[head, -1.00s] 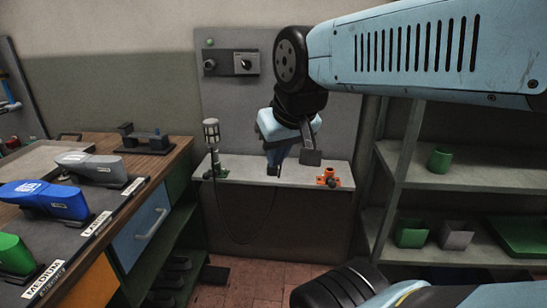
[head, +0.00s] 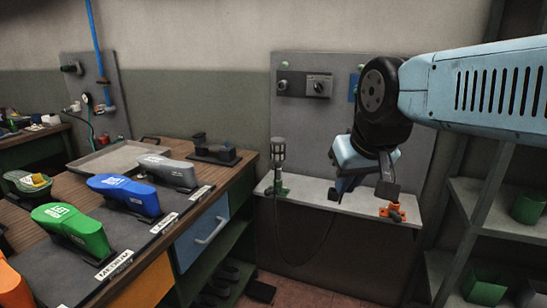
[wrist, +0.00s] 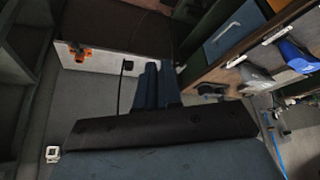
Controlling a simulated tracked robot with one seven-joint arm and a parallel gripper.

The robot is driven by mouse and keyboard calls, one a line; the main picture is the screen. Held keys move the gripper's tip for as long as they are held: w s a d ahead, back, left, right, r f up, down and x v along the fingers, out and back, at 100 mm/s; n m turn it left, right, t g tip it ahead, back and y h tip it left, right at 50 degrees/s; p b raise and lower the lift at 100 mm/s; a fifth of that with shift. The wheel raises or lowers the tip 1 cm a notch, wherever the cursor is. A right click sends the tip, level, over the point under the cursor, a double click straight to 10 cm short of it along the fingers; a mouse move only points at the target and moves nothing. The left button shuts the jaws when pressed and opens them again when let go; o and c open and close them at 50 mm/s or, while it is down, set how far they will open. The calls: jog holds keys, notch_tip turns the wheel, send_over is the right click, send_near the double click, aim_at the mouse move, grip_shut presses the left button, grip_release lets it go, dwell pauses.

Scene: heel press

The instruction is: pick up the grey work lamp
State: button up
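The grey work lamp (head: 278,152) stands upright in a green holder (head: 277,187) at the left end of a pale wall shelf (head: 315,193). It has a caged head and a dark cable hanging below the shelf. My gripper (head: 344,188) is to the right of the lamp in the head view, pointing down over the shelf and apart from the lamp. In the wrist view my gripper's two blue fingers (wrist: 157,68) lie close together with nothing seen between them. I cannot make out the lamp in the wrist view.
An orange clamp (head: 392,212) sits at the shelf's right end, also in the wrist view (wrist: 78,53). A workbench (head: 245,165) with coloured shoe forms stands to the left. Grey racks (head: 480,220) stand to the right.

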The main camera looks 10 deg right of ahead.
aim_at(280, 173)
jog(key=shift+o, duration=0.6)
jog(key=shift+w, duration=0.35)
jog(key=o, duration=0.9)
jog(key=w+t, duration=0.1)
jog(key=w, duration=0.4)
jog(key=w+d, duration=0.1)
jog(key=w, duration=0.4)
jog(key=w+f+t, duration=0.1)
jog(key=w, duration=0.4)
jog(key=shift+d+f+t+h, duration=0.1)
jog(key=shift+d+t+h, duration=0.2)
jog(key=shift+d, duration=0.1)
jog(key=shift+c, duration=0.2)
jog(key=w+d+f+n+t, duration=0.1)
jog(key=w+f+t, duration=0.35)
jog(key=w, duration=1.25)
jog(key=w+f+t+y, duration=0.1)
jog(key=w+f+t, duration=0.1)
jog(key=w+f, duration=0.35)
jog(key=w+f+n+t+y, duration=0.1)
jog(key=w+f+y, duration=0.15)
jog(key=f, duration=0.65)
jog(key=w+f+t+y, duration=0.1)
jog(key=w+f+t, duration=0.1)
jog(key=w+f, duration=0.4)
jog(key=x, duration=0.2)
jog(key=f+x, duration=0.1)
jog(key=x, duration=0.4)
jog(key=shift+a+f, duration=0.15)
jog(key=shift+x, duration=2.7)
